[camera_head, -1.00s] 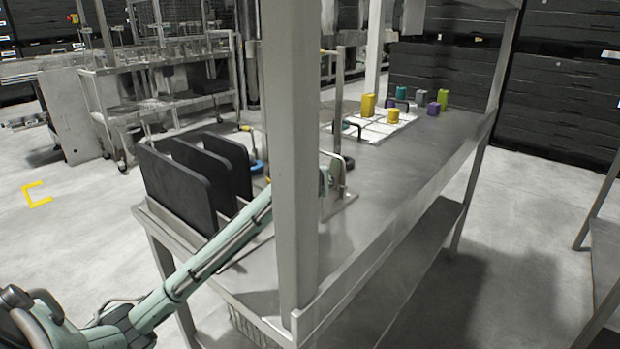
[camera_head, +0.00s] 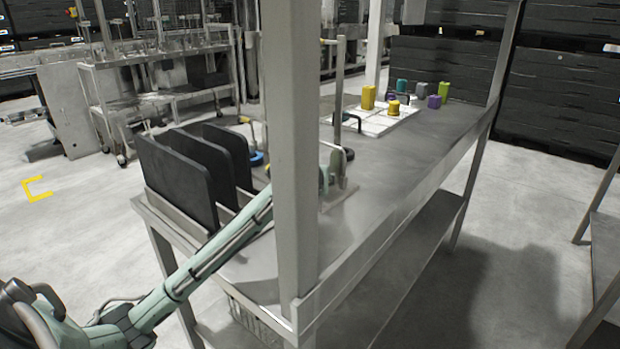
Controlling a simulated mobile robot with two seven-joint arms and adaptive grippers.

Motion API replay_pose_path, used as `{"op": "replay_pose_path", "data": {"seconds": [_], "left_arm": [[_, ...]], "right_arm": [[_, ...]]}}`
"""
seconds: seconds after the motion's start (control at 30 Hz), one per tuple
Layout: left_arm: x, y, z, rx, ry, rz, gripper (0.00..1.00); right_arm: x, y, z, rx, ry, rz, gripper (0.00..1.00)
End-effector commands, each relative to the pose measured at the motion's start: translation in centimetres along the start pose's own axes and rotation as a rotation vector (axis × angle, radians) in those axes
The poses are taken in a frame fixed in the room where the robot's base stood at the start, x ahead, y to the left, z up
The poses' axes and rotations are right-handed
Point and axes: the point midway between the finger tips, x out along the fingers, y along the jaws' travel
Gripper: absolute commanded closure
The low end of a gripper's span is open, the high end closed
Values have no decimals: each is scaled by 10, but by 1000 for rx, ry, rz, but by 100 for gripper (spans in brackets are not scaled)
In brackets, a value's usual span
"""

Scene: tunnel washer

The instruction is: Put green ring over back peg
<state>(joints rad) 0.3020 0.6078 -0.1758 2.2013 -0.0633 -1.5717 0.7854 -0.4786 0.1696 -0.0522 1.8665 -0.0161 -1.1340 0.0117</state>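My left arm comes in from the lower left and passes behind the thick grey post. A small part of its far end, around my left gripper (camera_head: 326,178), shows just right of the post, and its fingers cannot be made out. An upright metal peg (camera_head: 339,95) stands right of the post, with its lower part near that end. A blue ring (camera_head: 257,158) sits low beside another thin upright left of the post. I cannot make out a green ring for certain; the post hides part of this area. My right gripper is not in view.
The grey post (camera_head: 290,150) blocks the middle of the view. Dark upright panels (camera_head: 178,175) stand in a rack on the left end of the metal table (camera_head: 400,160). A white board (camera_head: 372,124) with several coloured blocks lies farther back. The table's right part is clear.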

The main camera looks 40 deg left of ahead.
Motion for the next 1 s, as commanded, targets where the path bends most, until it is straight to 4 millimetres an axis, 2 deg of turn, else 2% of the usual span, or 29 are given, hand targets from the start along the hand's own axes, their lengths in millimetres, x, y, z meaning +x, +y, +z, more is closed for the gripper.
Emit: {"op": "replay_pose_path", "data": {"seconds": [0.37,0.4,0.6,1.0], "left_arm": [[3,0,5,0,0,1,74],[3,0,5,0,1,1,46],[3,0,5,0,0,0,24],[3,0,5,0,0,0,24]], "right_arm": [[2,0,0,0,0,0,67],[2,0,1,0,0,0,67],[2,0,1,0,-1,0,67],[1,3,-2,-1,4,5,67]]}}
